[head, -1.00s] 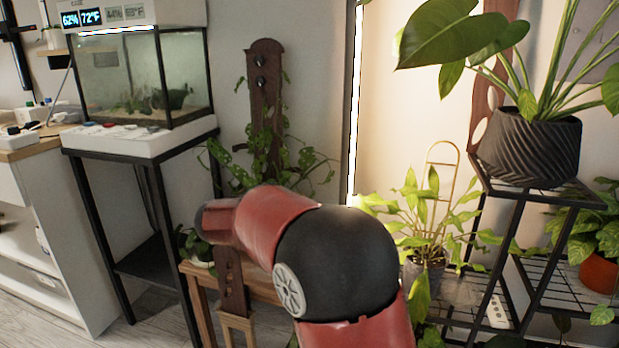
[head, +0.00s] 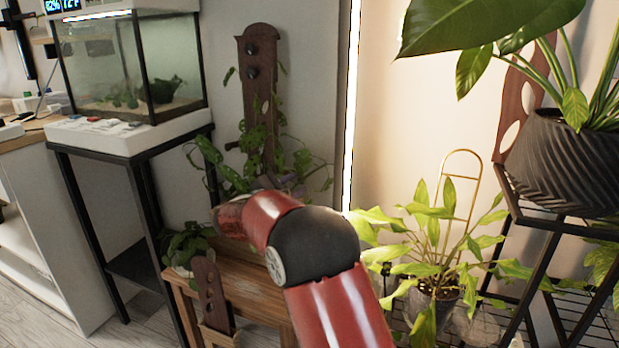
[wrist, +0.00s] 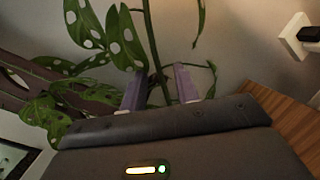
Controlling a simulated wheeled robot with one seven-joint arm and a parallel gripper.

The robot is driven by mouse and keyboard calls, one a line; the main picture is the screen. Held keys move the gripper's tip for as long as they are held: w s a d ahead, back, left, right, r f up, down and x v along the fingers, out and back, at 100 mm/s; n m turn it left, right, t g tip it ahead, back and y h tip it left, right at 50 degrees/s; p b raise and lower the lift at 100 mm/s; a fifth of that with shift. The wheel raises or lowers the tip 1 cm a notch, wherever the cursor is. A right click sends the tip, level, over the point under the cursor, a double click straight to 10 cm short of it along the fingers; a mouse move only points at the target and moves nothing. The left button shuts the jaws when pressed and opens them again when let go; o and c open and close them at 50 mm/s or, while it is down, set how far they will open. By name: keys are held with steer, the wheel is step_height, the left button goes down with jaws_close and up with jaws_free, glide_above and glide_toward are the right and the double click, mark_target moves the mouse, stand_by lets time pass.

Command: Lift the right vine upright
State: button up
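A vine with green, perforated leaves (head: 237,178) hangs and spreads around the lower part of a brown wooden post (head: 258,95) with dark knobs and holes. In the wrist view, a green vine stem (wrist: 152,45) runs down between the two fingers of my gripper (wrist: 161,86). The fingers are apart, with a gap beside the stem; I cannot tell whether either touches it. Holed leaves (wrist: 92,28) hang to the left of the fingers.
A wooden bench (head: 252,290) stands below, with a small leafy plant (head: 187,245) and a short holed wooden plank (head: 210,290). A glass tank (head: 130,65) on a black stand is left. A potted plant with a gold trellis (head: 462,190) and a dark ribbed pot (head: 560,160) are right.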

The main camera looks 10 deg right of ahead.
mark_target(301, 182)
steer(key=x, duration=0.5)
steer(key=shift+c, duration=0.2)
jaws_close()
